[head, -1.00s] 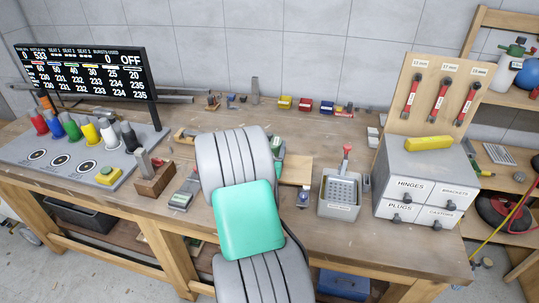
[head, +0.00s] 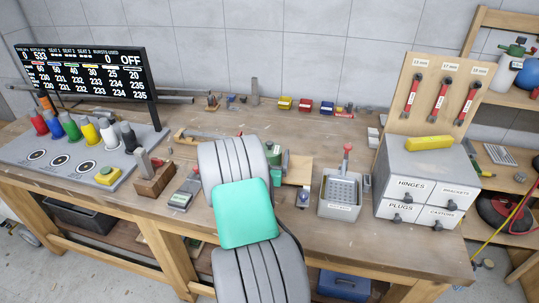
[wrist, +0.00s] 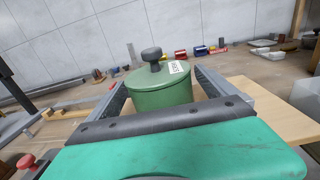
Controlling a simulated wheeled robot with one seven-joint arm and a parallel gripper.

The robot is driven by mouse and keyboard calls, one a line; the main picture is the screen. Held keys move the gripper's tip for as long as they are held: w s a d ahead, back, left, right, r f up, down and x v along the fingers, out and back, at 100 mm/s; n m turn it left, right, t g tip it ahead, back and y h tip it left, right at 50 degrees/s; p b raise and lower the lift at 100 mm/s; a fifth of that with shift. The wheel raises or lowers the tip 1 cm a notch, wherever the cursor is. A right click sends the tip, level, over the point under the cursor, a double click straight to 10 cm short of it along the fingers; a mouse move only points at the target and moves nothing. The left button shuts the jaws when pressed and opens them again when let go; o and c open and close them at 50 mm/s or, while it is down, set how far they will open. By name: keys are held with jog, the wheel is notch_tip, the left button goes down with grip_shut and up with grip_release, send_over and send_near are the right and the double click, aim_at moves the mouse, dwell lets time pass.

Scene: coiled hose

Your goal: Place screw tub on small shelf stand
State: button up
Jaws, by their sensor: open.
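A green lidded tub (wrist: 160,98) with a dark knob and a small label stands upright on the bench in the wrist view; I take it for the screw tub, though the label is too small to read. My gripper (wrist: 163,88) is open, with one grey finger on each side of the tub. Contact cannot be made out. In the head view the tub (head: 272,153) is partly hidden behind my arm. A light wooden board (head: 297,170) lies just right of the tub; whether it belongs to the small shelf stand is unclear.
A wooden block holder (head: 154,182) and a small grey device (head: 183,194) lie left of my arm. Several coloured small bins (head: 305,104) line the back.

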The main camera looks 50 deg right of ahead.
jog(key=shift+r, duration=0.1)
jog(key=s+a+m+g+b, duration=0.2)
jog(key=s+a+m+b, duration=0.4)
jog(key=a, duration=0.5)
jog(key=w+a+f+m+y, duration=0.1)
jog(key=a+m+y, duration=0.1)
jog(key=a+m, duration=0.1)
jog(key=w+a+m+y+p, duration=0.1)
jog(key=a+m+y, duration=0.1)
jog(key=a+m, duration=0.1)
jog(key=w+a+f+m+g+y+p, duration=0.1)
jog(key=w+a+m+y, duration=0.1)
jog(key=m, duration=0.3)
jog(key=shift+a+f, duration=0.35)
jog(key=shift+a, duration=0.55)
jog(key=s+a+r+m+y, duration=0.1)
jog(key=s+a+m+y, duration=0.1)
jog(key=a, duration=0.7)
jog(key=s+a+r+m+g+y, duration=0.1)
jog(key=a+y, duration=0.3)
jog(key=a, duration=0.5)
jog(key=s+a+r+m+g+y, duration=0.1)
jog(key=s+a+m+y, duration=0.2)
jog(key=a, duration=0.6)
jog(key=shift+r+y, duration=0.3)
jog(key=shift+y, duration=0.1)
jog(key=shift+d, duration=0.1)
